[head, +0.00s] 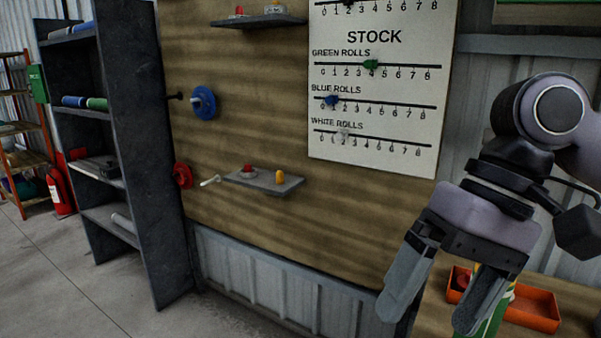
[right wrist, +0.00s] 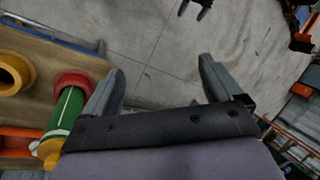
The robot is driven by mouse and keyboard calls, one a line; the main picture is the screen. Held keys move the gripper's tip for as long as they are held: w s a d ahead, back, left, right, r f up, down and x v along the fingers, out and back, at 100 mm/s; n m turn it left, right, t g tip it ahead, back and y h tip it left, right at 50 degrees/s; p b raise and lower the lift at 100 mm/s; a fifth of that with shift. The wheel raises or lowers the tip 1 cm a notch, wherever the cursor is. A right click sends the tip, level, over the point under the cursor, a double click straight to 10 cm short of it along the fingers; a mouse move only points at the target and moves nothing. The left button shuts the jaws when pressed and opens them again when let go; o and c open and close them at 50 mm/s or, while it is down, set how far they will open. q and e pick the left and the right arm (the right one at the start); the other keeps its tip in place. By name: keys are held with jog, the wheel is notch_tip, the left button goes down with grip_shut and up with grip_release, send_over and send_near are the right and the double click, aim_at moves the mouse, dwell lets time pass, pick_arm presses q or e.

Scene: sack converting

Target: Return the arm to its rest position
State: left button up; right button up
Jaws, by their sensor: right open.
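My right gripper (head: 430,312) hangs at the lower right of the head view, fingers pointing down and spread apart. Nothing is between its fingertips. It also shows open and empty in the right wrist view (right wrist: 162,68), with bare floor beyond the fingers. The forearm is raised in front of the metal wall. My left gripper does not show in the head view.
An orange tray (head: 530,308) stands on the wooden bench behind the right gripper. A green roll (right wrist: 66,112) with a red end lies close beside one finger. The stock board (head: 372,100) and dark shelf rack (head: 150,150) stand farther off. Concrete floor (head: 60,270) is open at left.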

jog(key=s+a+m+g+y, duration=0.3)
jog(key=s+a+y, duration=0.25)
jog(key=a, duration=0.45)
jog(key=w+a+r+m+y, duration=0.1)
jog(key=a+r+m+y, duration=0.4)
jog(key=r+m+y, duration=0.35)
jog(key=w+d+m+t+y, duration=0.4)
jog(key=w+m+t+y, duration=0.2)
jog(key=m+t, duration=0.75)
jog(key=w+d+f+m+t+h, duration=0.45)
jog(key=f+m+h, duration=0.35)
jog(key=m, duration=0.8)
jog(key=w+d+f+m+t+h, duration=0.4)
jog(key=d+f+m+t+h, duration=0.45)
jog(key=m, duration=0.75)
jog(key=s+d+f+m+g+h, duration=0.35)
jog(key=s+f+m+g, duration=0.2)
jog(key=f, duration=0.45)
jog(key=s+d+f+m+g+h, duration=0.2)
jog(key=s+f+m+g+h, duration=0.35)
jog(key=f, duration=0.45)
jog(key=s+d+f+m+g+y, duration=0.15)
jog(key=s+f+m+g, duration=0.4)
jog(key=s, duration=0.55)
jog(key=w+a+f+n+t+y, duration=0.1)
jog(key=w+f+t, duration=0.4)
jog(key=f, duration=0.5)
jog(key=shift+w+a+n+y, duration=0.4)
jog(key=shift+w+a+n, duration=0.05)
jog(key=shift+w+a, duration=0.05)
